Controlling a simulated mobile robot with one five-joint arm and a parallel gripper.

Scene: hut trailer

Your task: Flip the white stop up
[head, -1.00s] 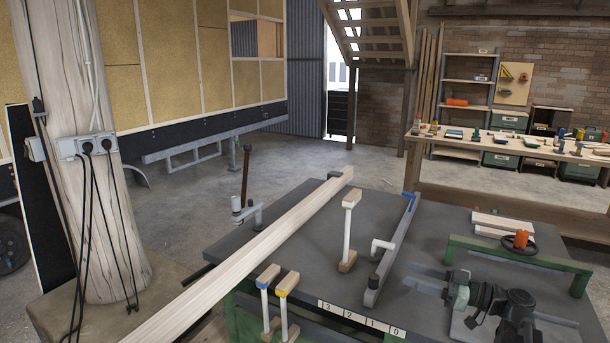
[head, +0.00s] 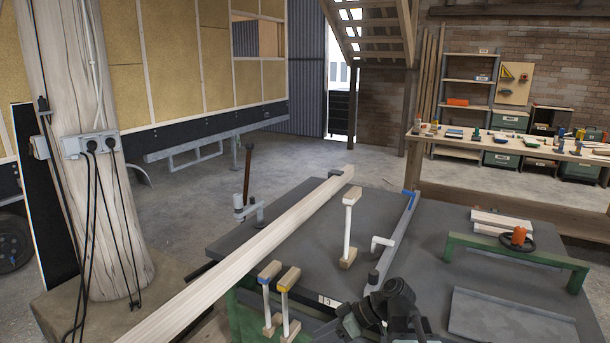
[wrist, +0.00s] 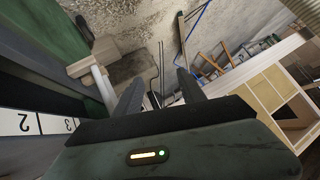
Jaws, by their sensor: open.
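A white L-shaped stop (head: 382,242) sits on the grey rail (head: 398,240) on the dark bench top in the head view. Its short arm sticks out to the left of the rail, lying roughly level. My gripper's arm is low in the head view, at the bench's front edge, in front of the rail's near end; its fingertips are hard to make out there. In the wrist view my gripper (wrist: 158,88) is open, with nothing between its two dark fingers. The white stop is not recognisable in the wrist view.
A long pale beam (head: 250,250) crosses the bench's left side. A green frame (head: 515,256) with an orange-handled wheel stands right.

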